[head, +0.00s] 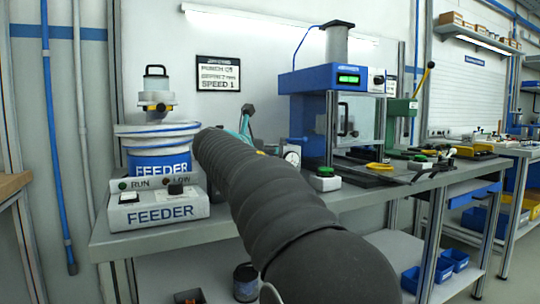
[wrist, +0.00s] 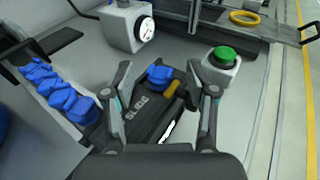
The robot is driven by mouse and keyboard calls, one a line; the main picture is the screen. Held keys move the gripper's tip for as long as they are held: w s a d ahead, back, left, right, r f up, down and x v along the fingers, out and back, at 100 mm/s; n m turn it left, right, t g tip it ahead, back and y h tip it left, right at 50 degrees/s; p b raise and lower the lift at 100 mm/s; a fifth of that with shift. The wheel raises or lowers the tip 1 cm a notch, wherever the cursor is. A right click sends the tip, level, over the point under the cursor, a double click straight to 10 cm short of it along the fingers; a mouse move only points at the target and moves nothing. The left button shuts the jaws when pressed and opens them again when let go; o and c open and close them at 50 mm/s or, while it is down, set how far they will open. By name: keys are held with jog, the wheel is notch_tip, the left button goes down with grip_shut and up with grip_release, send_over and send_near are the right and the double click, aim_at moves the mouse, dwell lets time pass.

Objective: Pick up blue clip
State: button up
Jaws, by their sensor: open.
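In the wrist view, one blue clip (wrist: 160,73) sits at the far end of a dark slide (wrist: 145,112), beside a small yellow part (wrist: 171,88). Several more blue clips (wrist: 62,92) lie in a row in a grey channel to the left. My gripper (wrist: 170,82) is open, with one finger on each side of the slide and the single blue clip between the fingertips. I cannot tell how high the fingers are above it. In the head view my own arm hides this area.
A white box with a green button (wrist: 222,60) stands just right of my right finger. A dial gauge (wrist: 143,30) stands behind the clip.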

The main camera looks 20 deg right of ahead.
jog(key=c, duration=0.8)
jog(key=shift+c, duration=0.2)
jog(key=shift+r, duration=0.15)
jog(key=shift+r+p, duration=0.35)
jog(key=shift+r, duration=0.3)
notch_tip(320, 180, up, 3)
jog(key=shift+f+p, duration=0.1)
jog(key=shift+p, duration=0.5)
jog(key=s+d+r, duration=0.2)
jog(key=s+r, duration=0.1)
jog(key=s, duration=0.2)
jog(key=s+d+r+p, duration=0.1)
jog(key=s+d+r, duration=0.1)
jog(key=s, duration=0.3)
jog(key=shift+s+d+r, duration=0.35)
jog(key=shift+s+r, duration=0.05)
jog(key=shift+r, duration=0.45)
